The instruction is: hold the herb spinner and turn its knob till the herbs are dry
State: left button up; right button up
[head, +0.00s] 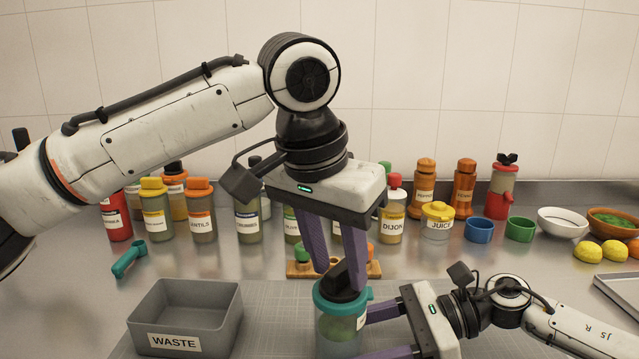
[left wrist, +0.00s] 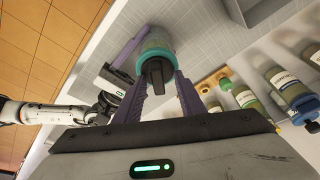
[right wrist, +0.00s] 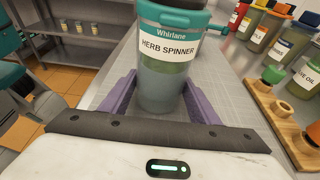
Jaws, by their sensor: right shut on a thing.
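The herb spinner (head: 340,325) is a clear jar with a teal lid and a dark knob (head: 345,281) on top, standing upright on the counter. Its label shows in the right wrist view (right wrist: 168,52), with green contents behind the wall. My right gripper (head: 368,335) is shut on the jar's body from the right, a finger on each side. My left gripper (head: 338,270) points down from above, its purple fingers open on either side of the knob. In the left wrist view the knob (left wrist: 156,75) lies between the spread fingers.
A grey waste bin (head: 185,312) stands left of the spinner. A wooden rack (head: 300,269) is close behind it. Several bottles line the back wall, with a juice jar (head: 437,222), cups and bowls to the right. A teal-handled tool (head: 130,257) lies at left.

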aim_at(332, 273)
pick_arm(q)
jog(key=shift+v, duration=2.55)
jog(key=shift+d, duration=0.1)
jog(key=shift+c, duration=0.3)
